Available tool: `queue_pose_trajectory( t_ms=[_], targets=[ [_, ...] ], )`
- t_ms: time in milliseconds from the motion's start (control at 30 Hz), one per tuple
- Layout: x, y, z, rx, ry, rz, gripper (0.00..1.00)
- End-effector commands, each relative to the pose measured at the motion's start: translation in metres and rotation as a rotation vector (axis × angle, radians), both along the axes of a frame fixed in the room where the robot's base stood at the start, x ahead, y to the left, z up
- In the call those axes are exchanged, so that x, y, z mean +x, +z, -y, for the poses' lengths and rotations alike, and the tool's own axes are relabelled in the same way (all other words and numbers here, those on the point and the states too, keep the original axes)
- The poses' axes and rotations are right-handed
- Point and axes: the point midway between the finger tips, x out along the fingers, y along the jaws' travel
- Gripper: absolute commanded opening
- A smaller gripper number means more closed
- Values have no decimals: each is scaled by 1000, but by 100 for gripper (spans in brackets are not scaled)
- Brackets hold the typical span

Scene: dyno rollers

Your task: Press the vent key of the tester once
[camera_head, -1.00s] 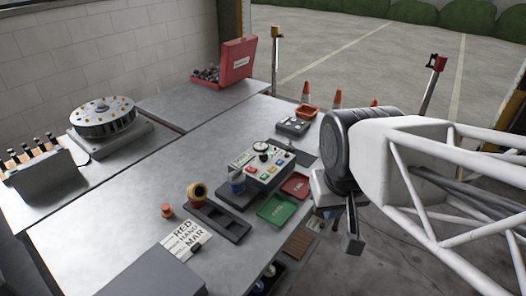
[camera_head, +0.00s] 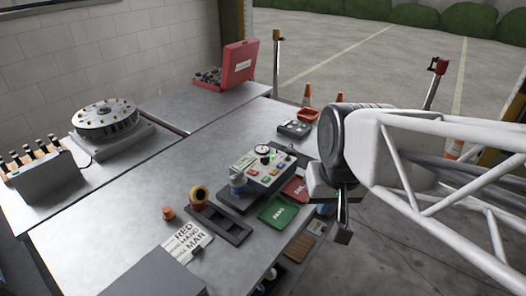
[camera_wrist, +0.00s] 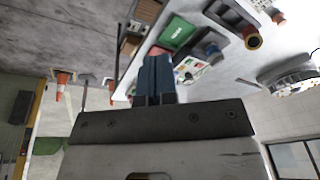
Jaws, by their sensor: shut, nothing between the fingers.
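The tester (camera_head: 268,172) is a pale box on the grey bench, with a round dial (camera_head: 263,152), a lit green spot and several small coloured keys on its top. The key labels are too small to read, so I cannot tell which is the vent key.
A dark rack with a yellow-ringed roller (camera_head: 199,196) is to the left. A grey button box (camera_head: 294,128) and an orange bin (camera_head: 309,114) stand behind.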

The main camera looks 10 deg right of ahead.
Motion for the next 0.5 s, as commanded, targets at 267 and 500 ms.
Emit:
queue_pose_trajectory(
  t_ms=[267,500],
  targets=[
    [53,-3,-15,156,-138,-35,0],
    [109,-10,-28,311,-290,-70,0]
  ],
)
